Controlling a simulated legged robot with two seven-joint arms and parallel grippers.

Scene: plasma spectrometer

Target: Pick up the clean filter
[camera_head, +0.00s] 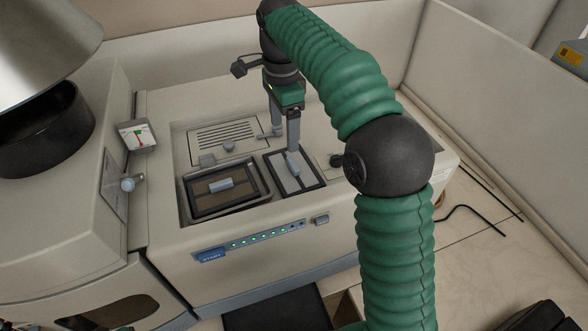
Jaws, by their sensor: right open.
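A light grey filter panel in a black frame (311,182), which looks like the clean filter, lies flat on top of the cream machine, with a small blue-grey handle (293,163) at its middle. A darker, brownish filter panel (236,198) with a similar handle (220,185) sits in a recess to its left. My right gripper (285,140) points down just behind the light panel, its fingers apart and empty. One fingertip is close to the far end of the handle; I cannot tell whether they touch. My left gripper is out of view.
The machine (185,255) has a row of green lights and a blue START button (211,256) on its front. A slotted vent (222,133) lies behind the dark panel. Black rods (475,215) lie at right.

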